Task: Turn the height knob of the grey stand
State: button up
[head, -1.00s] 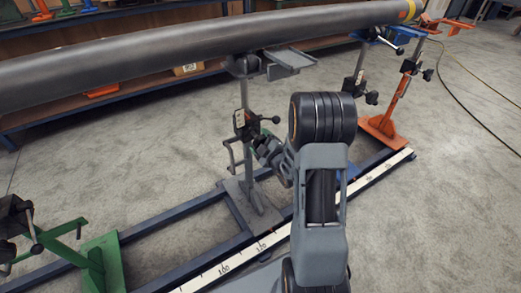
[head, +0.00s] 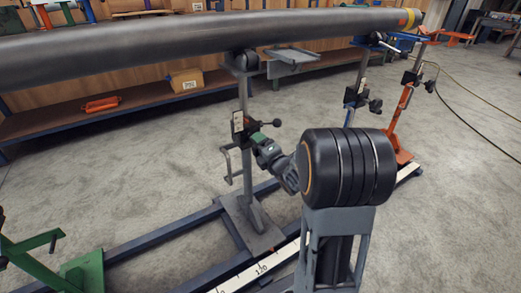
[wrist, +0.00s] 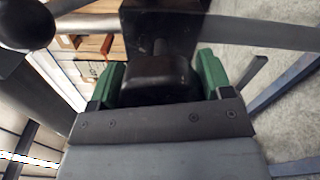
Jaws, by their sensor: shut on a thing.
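The grey stand (head: 244,95) rises from a flat base plate on the floor rails, under the long pipe. My gripper (head: 257,139) is at the black clamp block on its post, reaching in from the right. In the wrist view, the black height knob (wrist: 158,76) sits between the two green fingers of my gripper (wrist: 160,85), which are shut on it. In the head view the knob is mostly hidden by my gripper. A black ball-ended lever (head: 276,123) sticks out just above my gripper, and a ball also shows large in the wrist view (wrist: 27,22).
The dark pipe (head: 150,46) runs overhead across the scene. A green stand (head: 45,258) is at lower left; blue (head: 355,90) and orange (head: 404,102) stands are to the right. Blue rails (head: 150,243) and a white scale strip cross the floor. Concrete floor is open at right.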

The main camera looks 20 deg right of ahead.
jog(key=shift+n, duration=0.6)
jog(key=shift+n, duration=0.3)
jog(key=o, duration=0.9)
